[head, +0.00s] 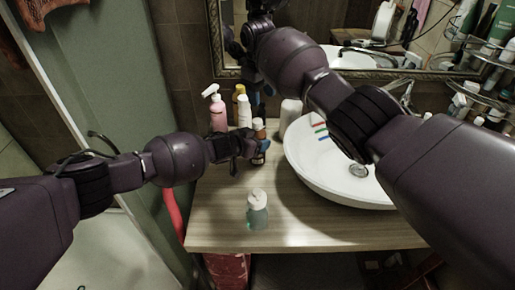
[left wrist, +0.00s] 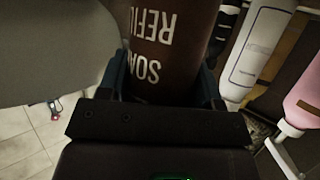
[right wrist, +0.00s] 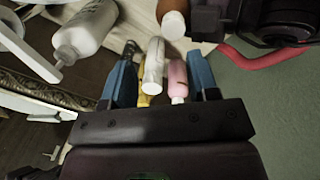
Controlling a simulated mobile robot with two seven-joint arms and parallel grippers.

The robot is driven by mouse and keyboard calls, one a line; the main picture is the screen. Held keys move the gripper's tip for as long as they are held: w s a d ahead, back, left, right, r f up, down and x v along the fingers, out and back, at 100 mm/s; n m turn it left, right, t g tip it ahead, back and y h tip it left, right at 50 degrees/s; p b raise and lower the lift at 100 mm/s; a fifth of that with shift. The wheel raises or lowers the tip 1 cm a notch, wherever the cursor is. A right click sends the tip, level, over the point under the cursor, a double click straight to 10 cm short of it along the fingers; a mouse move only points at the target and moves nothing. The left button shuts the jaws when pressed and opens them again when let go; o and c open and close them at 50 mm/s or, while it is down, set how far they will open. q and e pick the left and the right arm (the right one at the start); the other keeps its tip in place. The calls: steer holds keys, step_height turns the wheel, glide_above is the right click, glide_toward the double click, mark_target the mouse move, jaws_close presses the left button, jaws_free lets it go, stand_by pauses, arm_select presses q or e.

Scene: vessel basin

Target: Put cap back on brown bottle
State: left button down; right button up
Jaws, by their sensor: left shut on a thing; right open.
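The brown bottle (left wrist: 165,40) has white lettering and stands between the fingers of my left gripper in the left wrist view. My left gripper (head: 262,150) is shut on it at the back of the counter, left of the basin. In the right wrist view the brown bottle (right wrist: 172,12) shows at the top edge with a pale round end (right wrist: 174,26); I cannot tell whether that is a cap or a bare neck. My right gripper (right wrist: 160,80) is open, with nothing gripped between its fingers, above the back of the counter. I cannot make out a separate cap.
A pink pump bottle (head: 218,113) and a white bottle (head: 244,110) stand close behind my left gripper. The white basin (head: 310,170) lies to the right. A clear greenish bottle (head: 257,212) stands near the front of the counter (head: 215,225), with free room around it.

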mark_target(257, 121)
steer(key=n, duration=0.7)
steer(key=shift+s+a+f, duration=0.15)
steer(key=shift+s+a, duration=0.05)
steer(key=shift+a, duration=0.15)
steer(key=n, duration=0.2)
steer(key=shift+a+n+y, duration=0.15)
steer(key=shift+n+y, duration=0.15)
steer(key=shift+n, duration=0.1)
steer(key=n, duration=0.3)
steer(key=shift+s+n, duration=0.1)
steer(key=shift+n, duration=0.3)
steer(key=shift+f, duration=4)
